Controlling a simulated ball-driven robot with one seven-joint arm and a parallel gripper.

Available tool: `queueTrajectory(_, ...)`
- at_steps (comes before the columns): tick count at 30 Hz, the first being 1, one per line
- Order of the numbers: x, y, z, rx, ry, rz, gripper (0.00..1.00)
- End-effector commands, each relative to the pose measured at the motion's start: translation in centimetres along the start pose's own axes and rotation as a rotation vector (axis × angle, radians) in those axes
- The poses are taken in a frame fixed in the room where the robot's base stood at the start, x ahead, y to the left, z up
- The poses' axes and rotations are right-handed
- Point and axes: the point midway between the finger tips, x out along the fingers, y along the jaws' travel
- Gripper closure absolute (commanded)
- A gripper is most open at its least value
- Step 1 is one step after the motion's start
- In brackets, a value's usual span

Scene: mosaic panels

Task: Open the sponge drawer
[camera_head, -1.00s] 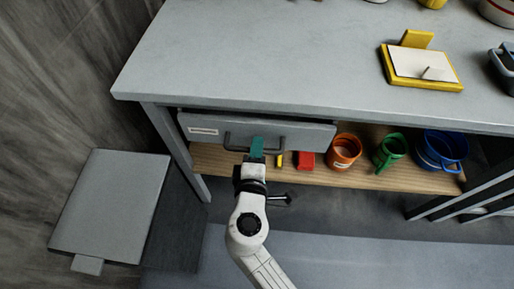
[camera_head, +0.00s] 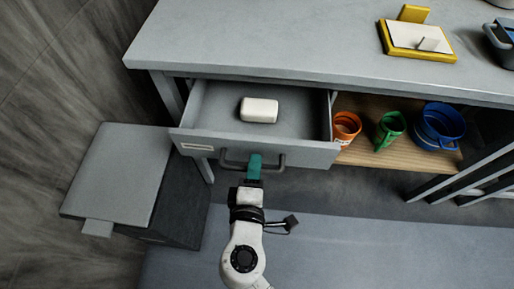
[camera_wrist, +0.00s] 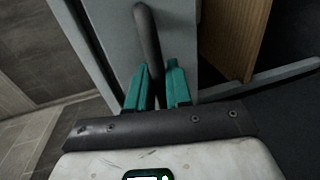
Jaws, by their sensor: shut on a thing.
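The grey sponge drawer (camera_head: 212,140) under the workbench stands well open in the head view. A white sponge-like block (camera_head: 259,110) lies inside it, towards the back. A small white label (camera_head: 197,147) is on the left of the drawer front. My gripper (camera_head: 254,165) is shut on the dark bar handle (camera_head: 282,161) at the drawer front. In the wrist view its teal fingers (camera_wrist: 158,88) stand on both sides of the handle (camera_wrist: 146,35). The part of the handle between the fingers is partly hidden.
An orange cup (camera_head: 346,128), a green cup (camera_head: 389,128) and a blue bucket (camera_head: 438,125) stand on the wooden shelf (camera_head: 370,157) right of the drawer. A grey lidded bin (camera_head: 120,170) stands at the left, close to the drawer's left corner. The floor (camera_head: 380,240) in front is clear.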

Motion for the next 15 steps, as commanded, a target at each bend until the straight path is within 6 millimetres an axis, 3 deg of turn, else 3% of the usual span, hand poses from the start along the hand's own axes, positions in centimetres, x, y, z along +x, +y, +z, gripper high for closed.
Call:
queueTrajectory(6,-5.9,-1.5,0.0,-0.002,0.002,-0.005,1.00)
queueTrajectory(15,-11.5,-2.6,0.0,-0.002,0.001,-0.004,1.00)
